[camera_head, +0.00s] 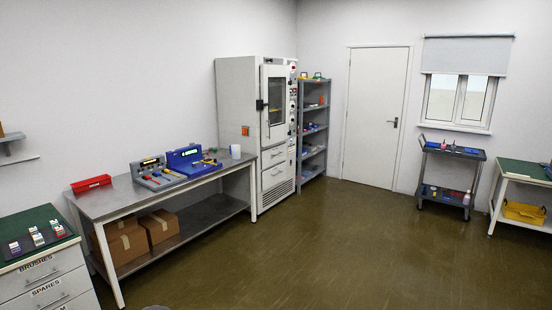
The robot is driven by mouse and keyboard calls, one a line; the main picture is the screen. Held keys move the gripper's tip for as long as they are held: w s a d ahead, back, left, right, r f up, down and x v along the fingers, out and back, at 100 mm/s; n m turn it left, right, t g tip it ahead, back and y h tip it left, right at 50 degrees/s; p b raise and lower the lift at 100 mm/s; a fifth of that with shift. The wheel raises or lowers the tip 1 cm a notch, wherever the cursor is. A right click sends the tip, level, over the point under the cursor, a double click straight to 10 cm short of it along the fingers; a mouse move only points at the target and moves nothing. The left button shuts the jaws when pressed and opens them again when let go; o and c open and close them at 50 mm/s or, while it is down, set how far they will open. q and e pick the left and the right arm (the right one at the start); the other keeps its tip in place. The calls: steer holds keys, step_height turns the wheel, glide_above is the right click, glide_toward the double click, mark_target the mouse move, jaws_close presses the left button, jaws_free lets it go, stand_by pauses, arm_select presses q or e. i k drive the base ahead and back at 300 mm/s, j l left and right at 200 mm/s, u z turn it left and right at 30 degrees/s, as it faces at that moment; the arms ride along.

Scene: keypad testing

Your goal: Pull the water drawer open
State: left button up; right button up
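A tall grey-white chamber (237,100) stands against the back wall, with a windowed door (275,103) that looks shut. Below the door are two drawer fronts with handles, an upper one (273,156) and a lower one (275,177). Both look shut. I cannot read any label on them, so I cannot tell which is the water drawer. Neither of my grippers is in view. The chamber stands well across the room from my camera.
A steel bench (115,201) with test devices runs along the left wall up to the chamber. A shelf rack (314,150) stands right of the chamber. The brown floor (330,250) in front is clear.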

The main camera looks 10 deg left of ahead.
mark_target(270, 157)
steer(key=i+u, duration=0.35)
steer(key=i, duration=5.25)
steer(key=i+l+u, duration=0.15)
steer(key=i, duration=0.95)
steer(key=i+l+u, duration=0.15)
steer(key=i, duration=0.35)
steer(key=i+u, duration=0.25)
steer(key=k+l, duration=0.05)
steer(key=k, duration=0.05)
